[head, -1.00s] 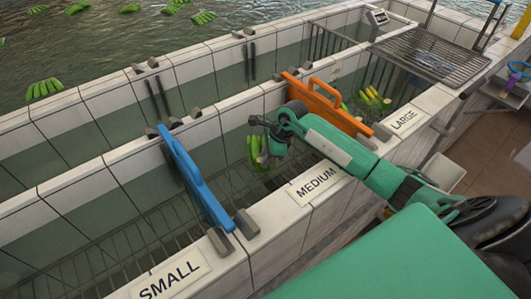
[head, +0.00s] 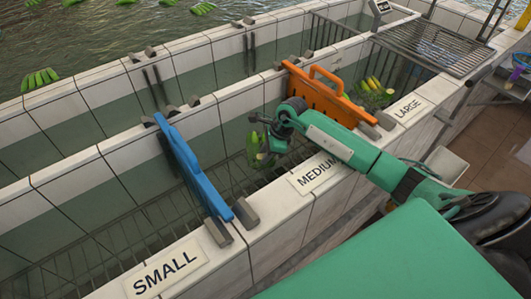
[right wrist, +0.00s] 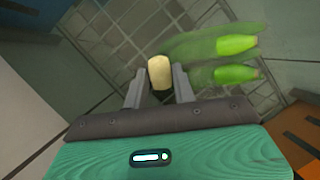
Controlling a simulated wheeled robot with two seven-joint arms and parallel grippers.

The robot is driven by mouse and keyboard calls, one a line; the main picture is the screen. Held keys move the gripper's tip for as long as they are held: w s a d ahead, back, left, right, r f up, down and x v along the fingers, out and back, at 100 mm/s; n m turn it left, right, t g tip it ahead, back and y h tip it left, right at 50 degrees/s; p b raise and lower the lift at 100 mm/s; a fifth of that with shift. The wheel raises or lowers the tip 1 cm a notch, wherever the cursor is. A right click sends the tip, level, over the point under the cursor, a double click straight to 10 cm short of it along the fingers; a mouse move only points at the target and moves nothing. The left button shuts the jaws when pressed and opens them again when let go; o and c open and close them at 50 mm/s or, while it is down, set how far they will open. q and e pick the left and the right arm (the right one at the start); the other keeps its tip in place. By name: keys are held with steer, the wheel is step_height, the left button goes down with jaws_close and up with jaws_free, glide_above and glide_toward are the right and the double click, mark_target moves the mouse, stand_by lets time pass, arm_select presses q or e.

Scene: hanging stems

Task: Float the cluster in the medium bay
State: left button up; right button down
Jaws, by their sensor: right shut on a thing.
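The medium bay, behind the white MEDIUM label (head: 318,172), lies between a blue divider (head: 190,165) and an orange divider (head: 325,95). My right gripper (head: 263,143) is low inside this bay, shut on the stem of a green banana cluster (head: 253,146). In the right wrist view, the pale stem end (right wrist: 159,66) sits between the fingers of my right gripper (right wrist: 160,82). Two bright green bananas (right wrist: 236,45) show there; the rest of the cluster looks dull and blurred, as if under water. The arm hides part of the cluster. My left gripper is out of view.
The small bay, by its SMALL label (head: 166,271), looks empty. The large bay, by its LARGE label (head: 406,107), holds yellow and green bananas (head: 374,86). A metal rack (head: 434,48) stands beyond it. Other green clusters (head: 41,79) float in the outer water.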

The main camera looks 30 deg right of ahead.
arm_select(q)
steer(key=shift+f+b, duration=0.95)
arm_select(e)
steer(key=shift+f, duration=1.1)
